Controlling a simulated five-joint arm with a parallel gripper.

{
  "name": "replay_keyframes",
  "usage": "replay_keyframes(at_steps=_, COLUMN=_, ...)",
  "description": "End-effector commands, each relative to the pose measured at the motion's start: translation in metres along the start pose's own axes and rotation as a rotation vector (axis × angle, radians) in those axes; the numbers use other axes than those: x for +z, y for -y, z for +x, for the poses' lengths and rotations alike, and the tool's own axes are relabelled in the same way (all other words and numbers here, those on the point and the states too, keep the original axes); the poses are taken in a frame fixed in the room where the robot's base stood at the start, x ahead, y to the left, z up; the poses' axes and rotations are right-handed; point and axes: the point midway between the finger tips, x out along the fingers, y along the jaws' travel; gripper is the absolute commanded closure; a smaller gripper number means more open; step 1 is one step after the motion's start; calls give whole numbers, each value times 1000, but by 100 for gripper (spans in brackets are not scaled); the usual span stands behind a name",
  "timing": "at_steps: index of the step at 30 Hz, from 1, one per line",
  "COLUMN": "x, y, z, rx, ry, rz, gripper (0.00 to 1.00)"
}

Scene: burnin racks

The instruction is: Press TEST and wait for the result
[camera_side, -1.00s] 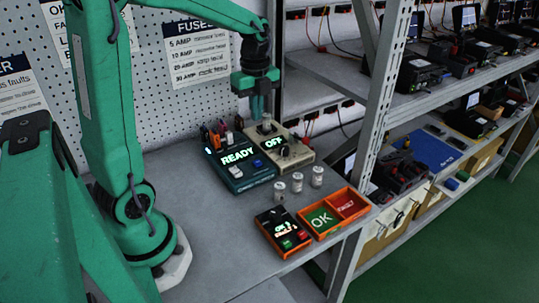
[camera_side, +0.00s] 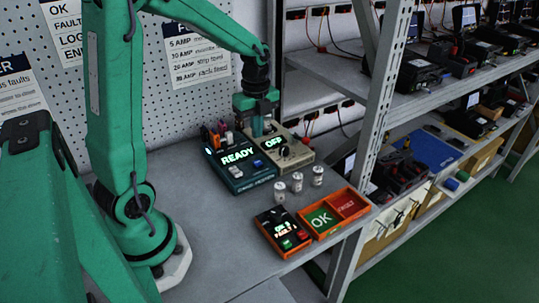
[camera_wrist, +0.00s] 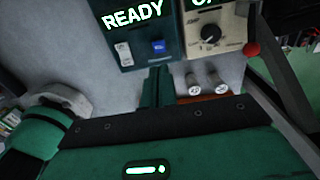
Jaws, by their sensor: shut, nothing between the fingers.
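The teal tester box (camera_side: 237,170) stands on the bench with a lit READY display; the wrist view shows it too (camera_wrist: 128,45). Its blue button (camera_side: 257,162) is below the display, beside a white switch (camera_side: 235,171). The blue button also appears in the wrist view (camera_wrist: 158,47); its label is too small to read surely. My gripper (camera_side: 258,130) is shut and empty, pointing down by the back of the boxes in the side view. In the wrist view its closed fingers (camera_wrist: 157,72) appear just below the blue button. I cannot tell whether they touch anything.
A beige box (camera_side: 294,157) with an OFF display and black knob adjoins the tester. Several metal-capped cylinders stand in front, one here (camera_side: 297,182). An orange OK/FAULT tray (camera_side: 335,213) and a small display box (camera_side: 283,228) sit near the bench edge.

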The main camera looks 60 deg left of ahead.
Motion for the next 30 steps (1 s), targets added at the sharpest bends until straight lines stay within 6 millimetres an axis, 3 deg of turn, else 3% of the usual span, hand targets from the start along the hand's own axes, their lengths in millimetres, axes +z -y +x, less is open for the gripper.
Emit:
replay_keyframes(at_steps=9, x=0, y=-1, z=50, rx=5, ry=-2, rz=0, gripper=100)
replay_keyframes(at_steps=15, x=0, y=0, z=73, rx=3, ry=-1, rz=0, gripper=100)
replay_keyframes(at_steps=30, x=0, y=0, z=85, rx=0, ry=0, rz=0, gripper=100)
